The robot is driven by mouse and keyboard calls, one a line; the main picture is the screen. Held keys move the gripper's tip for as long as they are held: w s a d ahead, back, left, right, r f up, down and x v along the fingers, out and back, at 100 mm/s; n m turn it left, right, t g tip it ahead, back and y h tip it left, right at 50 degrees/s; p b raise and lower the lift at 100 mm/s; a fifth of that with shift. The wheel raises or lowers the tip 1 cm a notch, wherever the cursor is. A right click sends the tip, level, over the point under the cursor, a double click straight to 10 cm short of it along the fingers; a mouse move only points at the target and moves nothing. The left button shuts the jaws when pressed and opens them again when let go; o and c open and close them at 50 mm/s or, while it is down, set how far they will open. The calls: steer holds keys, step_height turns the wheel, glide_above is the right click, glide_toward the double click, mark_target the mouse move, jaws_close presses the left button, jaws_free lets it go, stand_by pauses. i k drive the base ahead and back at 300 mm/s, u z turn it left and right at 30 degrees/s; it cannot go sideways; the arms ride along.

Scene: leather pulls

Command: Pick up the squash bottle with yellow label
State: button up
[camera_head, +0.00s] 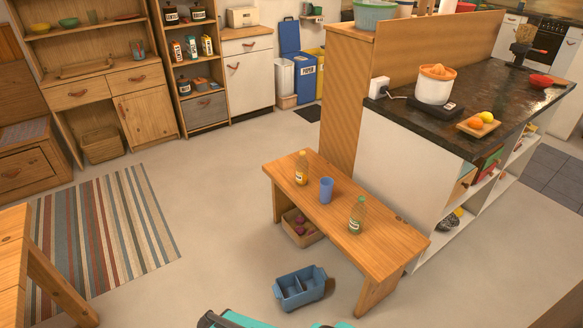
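A wooden bench (340,235) stands in the middle of the floor. A clear bottle with a yellow-orange lower part (302,168) stands upright near its far left end; its label is small but looks yellow. A greenish bottle with a whitish label (357,215) stands upright nearer the right end. A blue cup (326,190) stands between the two bottles. My gripper cannot be made out in this view; only teal and dark parts, which seem to be mine, show at the bottom edge.
A blue divided caddy (302,288) lies on the floor before the bench. A crate with dark red round things (302,228) sits under the bench. A dark-topped counter (440,115) stands close behind. Bare floor lies left of the bench, beside a striped rug (105,235).

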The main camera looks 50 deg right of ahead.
mark_target(301, 164)
steer(key=z, duration=0.1)
steer(key=i, duration=1.45)
steer(key=z, duration=0.35)
